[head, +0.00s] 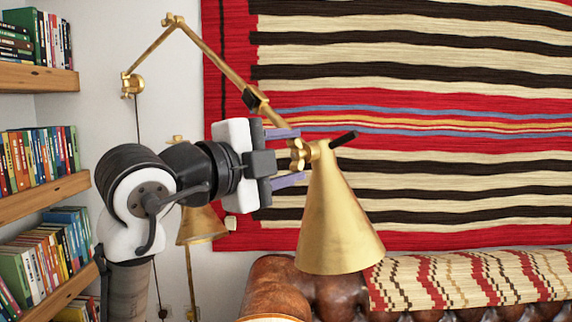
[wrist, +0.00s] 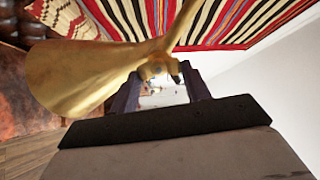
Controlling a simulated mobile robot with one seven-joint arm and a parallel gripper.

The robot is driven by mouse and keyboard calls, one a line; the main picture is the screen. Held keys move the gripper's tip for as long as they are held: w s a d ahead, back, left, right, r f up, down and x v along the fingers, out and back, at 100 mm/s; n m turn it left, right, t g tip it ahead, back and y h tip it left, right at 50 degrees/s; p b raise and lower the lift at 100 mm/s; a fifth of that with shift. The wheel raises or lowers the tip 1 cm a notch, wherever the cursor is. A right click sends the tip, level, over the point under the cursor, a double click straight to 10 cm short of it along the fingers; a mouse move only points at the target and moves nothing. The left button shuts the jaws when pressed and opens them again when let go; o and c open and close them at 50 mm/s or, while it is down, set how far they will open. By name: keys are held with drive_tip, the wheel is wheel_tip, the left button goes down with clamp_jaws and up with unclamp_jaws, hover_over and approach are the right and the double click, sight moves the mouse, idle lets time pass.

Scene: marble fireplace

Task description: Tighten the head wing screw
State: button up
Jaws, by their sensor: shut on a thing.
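A brass wall lamp with a jointed arm (head: 212,62) hangs in front of the wall. Its cone-shaped brass shade (head: 340,225) points down at the arm's end; the shade fills the upper left of the wrist view (wrist: 90,78). The brass head wing screw (head: 298,154) sits at the joint just left of the shade's top. My gripper (head: 294,155) reaches it from the left, its two fingers above and below the screw. In the wrist view the fingers (wrist: 158,88) close around the brass joint, where the screw is partly hidden. A black handle (head: 344,139) sticks out right of the joint.
A striped woven rug (head: 420,60) hangs on the wall behind the lamp. A brown leather sofa (head: 275,285) with a patterned throw (head: 470,280) stands below. Bookshelves (head: 45,195) line the left. Another brass lamp shade (head: 200,225) is behind my arm.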

drive_tip(key=shift+m+b, duration=0.35)
drive_tip(key=shift+m, duration=0.85)
drive_tip(key=o, duration=1)
drive_tip(key=b+v, duration=0.3)
drive_tip(key=v, duration=1.1)
